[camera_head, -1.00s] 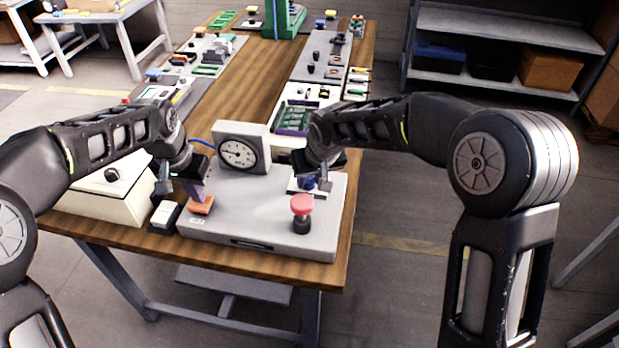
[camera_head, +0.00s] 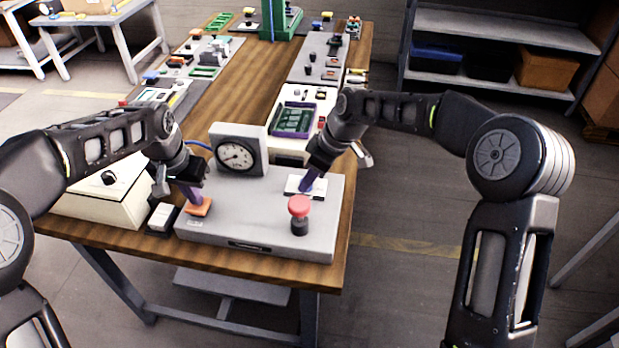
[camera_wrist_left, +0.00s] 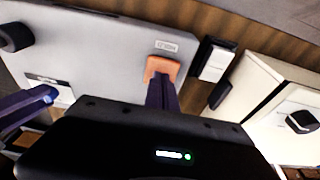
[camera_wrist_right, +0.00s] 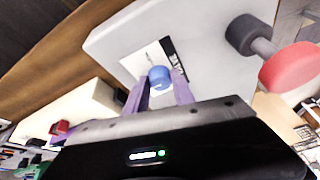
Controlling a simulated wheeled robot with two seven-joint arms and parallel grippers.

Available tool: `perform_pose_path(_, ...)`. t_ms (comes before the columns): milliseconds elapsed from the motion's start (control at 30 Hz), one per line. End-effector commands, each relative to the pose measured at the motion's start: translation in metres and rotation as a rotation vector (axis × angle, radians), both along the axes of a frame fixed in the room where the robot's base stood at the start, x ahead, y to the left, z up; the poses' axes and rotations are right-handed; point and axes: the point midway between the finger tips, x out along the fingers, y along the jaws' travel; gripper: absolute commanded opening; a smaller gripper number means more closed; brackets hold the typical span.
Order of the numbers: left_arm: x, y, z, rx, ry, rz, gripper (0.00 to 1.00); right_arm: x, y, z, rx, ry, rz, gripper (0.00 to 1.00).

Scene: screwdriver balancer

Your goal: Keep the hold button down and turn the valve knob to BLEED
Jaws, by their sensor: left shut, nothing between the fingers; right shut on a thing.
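The orange hold button (camera_head: 199,207) is at the left front of the grey panel box (camera_head: 245,222); its HOLD label shows in the left wrist view (camera_wrist_left: 166,46). My left gripper (camera_head: 193,194) is shut and empty, its purple fingertips on the button top. How far the button is pressed cannot be told. The blue valve knob (camera_wrist_right: 159,78) is on a white plate on the same box. My right gripper (camera_head: 306,184) is shut on the knob, with a purple finger on either side. The knob's pointer and the BLEED mark cannot be read.
A red mushroom button (camera_head: 299,206) on a black base stands just in front of my right gripper. A round gauge (camera_head: 237,156) stands behind, between my arms. A white rocker block (camera_head: 162,216) and a cream box (camera_head: 100,197) are at the left.

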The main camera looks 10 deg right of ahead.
Motion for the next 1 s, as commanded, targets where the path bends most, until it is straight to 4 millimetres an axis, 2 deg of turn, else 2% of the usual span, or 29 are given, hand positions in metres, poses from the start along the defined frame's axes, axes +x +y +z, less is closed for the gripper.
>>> perform_pose_path(600,-0.0004,0.0005,-0.0014,0.001,0.002,0.000,0.00,-0.0010,-0.0003,-0.0016,-0.001,0.004,0.061,0.00)
perform_pose_path(633,-0.0004,0.0005,-0.0014,0.001,0.002,0.000,0.00,-0.0010,-0.0003,-0.0016,-0.001,0.004,0.061,0.31)
perform_pose_path(867,-0.0004,0.0004,-0.0013,0.001,0.002,0.000,0.00,-0.0004,-0.0003,-0.0011,0.000,0.002,0.061,0.50)
perform_pose_path(1000,-0.0005,0.0004,-0.0014,0.001,0.002,0.000,0.00,-0.0001,-0.0004,-0.0008,0.000,0.002,0.059,0.52)
